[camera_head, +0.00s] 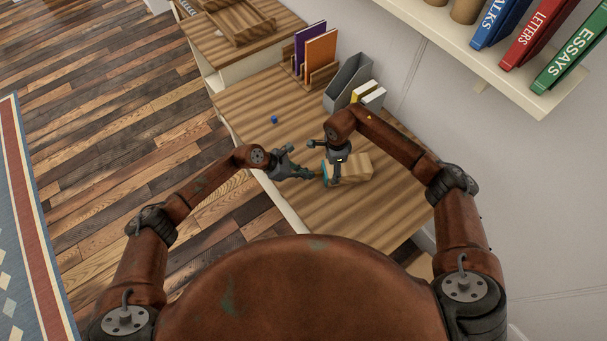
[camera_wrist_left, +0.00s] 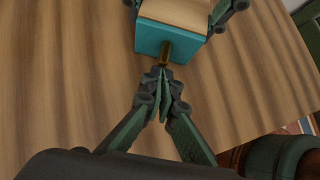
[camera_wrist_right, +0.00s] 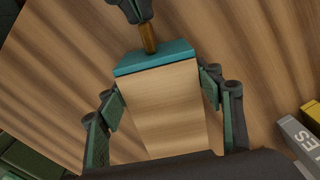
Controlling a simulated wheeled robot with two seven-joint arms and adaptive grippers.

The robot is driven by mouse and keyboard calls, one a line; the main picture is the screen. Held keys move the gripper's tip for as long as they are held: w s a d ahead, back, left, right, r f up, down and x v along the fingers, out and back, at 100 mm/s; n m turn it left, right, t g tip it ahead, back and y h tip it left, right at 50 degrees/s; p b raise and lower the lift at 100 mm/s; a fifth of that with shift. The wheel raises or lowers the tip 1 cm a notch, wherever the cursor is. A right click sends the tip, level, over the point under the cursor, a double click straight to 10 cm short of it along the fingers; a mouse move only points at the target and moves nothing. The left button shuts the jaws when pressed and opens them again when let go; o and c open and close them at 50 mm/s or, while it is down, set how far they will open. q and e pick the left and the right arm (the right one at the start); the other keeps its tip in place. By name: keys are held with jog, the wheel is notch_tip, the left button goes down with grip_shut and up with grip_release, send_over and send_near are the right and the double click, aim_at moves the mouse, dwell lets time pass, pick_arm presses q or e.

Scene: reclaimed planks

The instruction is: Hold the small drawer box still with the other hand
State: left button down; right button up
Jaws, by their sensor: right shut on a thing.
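The small drawer box (camera_head: 356,169) is pale wood with a teal drawer front (camera_wrist_left: 178,44) and a brass-coloured handle (camera_wrist_right: 149,38). It lies on the wooden desk, its teal front facing my left gripper. My right gripper (camera_wrist_right: 162,98) is over the box with a finger against each side, shut on it. My left gripper (camera_wrist_left: 161,76) has its fingertips together at the outer end of the handle. Whether they touch it is hard to tell. The teal front looks flush with the box body. In the head view, my right arm partly hides the box.
A small blue object (camera_head: 274,119) lies on the desk (camera_head: 250,105). A grey file holder (camera_head: 347,82), an orange book (camera_head: 320,52) and a purple book (camera_head: 308,45) stand at the back. A shelf with binders (camera_head: 538,32) overhangs at upper right.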

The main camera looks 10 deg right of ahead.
pick_arm(q)
jog(key=shift+s+d, duration=0.1)
jog(key=shift+d, duration=0.1)
pick_arm(e)
jog(key=shift+a, duration=0.25)
pick_arm(q)
jog(key=a, duration=0.5)
jog(key=shift+r, duration=0.15)
pick_arm(e)
jog(key=shift+d, duration=0.15)
pick_arm(q)
jog(key=v, duration=0.9)
jog(key=shift+r, duration=0.25)
pick_arm(e)
jog(key=o, duration=1.7)
